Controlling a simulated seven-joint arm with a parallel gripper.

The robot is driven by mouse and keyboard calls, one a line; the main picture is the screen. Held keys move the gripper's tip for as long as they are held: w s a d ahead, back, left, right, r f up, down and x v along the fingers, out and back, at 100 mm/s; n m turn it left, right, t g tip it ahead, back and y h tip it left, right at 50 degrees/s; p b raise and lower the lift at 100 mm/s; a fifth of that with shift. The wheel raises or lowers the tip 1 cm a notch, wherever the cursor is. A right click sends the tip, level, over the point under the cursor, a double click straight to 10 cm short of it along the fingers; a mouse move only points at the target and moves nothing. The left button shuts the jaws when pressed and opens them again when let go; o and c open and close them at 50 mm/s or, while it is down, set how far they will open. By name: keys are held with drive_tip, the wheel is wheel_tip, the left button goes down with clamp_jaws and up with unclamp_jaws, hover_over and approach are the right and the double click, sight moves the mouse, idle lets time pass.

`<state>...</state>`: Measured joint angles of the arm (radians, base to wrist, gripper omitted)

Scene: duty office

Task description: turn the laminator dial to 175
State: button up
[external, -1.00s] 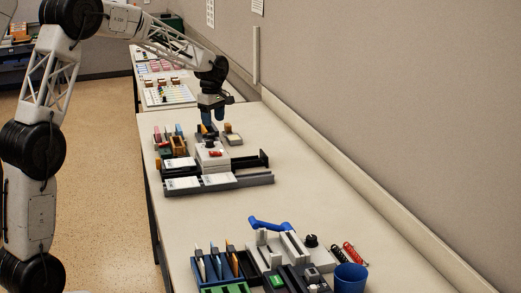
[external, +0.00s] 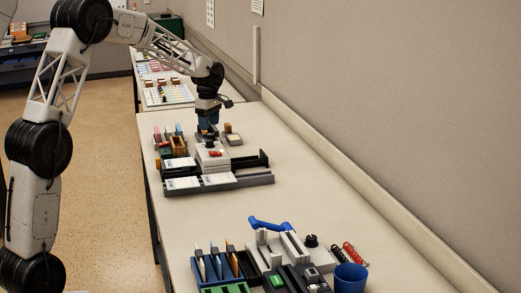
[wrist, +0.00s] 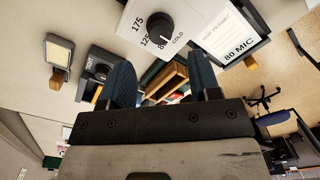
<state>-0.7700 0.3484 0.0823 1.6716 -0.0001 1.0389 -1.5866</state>
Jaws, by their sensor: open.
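The laminator's black dial (wrist: 160,20) is on a white face in the wrist view, beside the printed marks 175, 125 and COLD. A light pointer mark on the dial seems to face the COLD and 125 side; I cannot read it exactly. My gripper (wrist: 160,62) is open and empty, with blue fingers apart. The dial appears beyond the fingertips, not between them.
A card marked 80 MIC (wrist: 228,38) lies beside the dial face. Dark rails (external: 222,182) run before the laminator. A blue cup (external: 350,278) stands at the front; the mid-bench is clear.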

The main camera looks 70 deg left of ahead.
sight(210, 143)
drive_tip(key=shift+f, duration=3.35)
drive_tip(key=shift+c, duration=0.2)
drive_tip(key=c, duration=0.9)
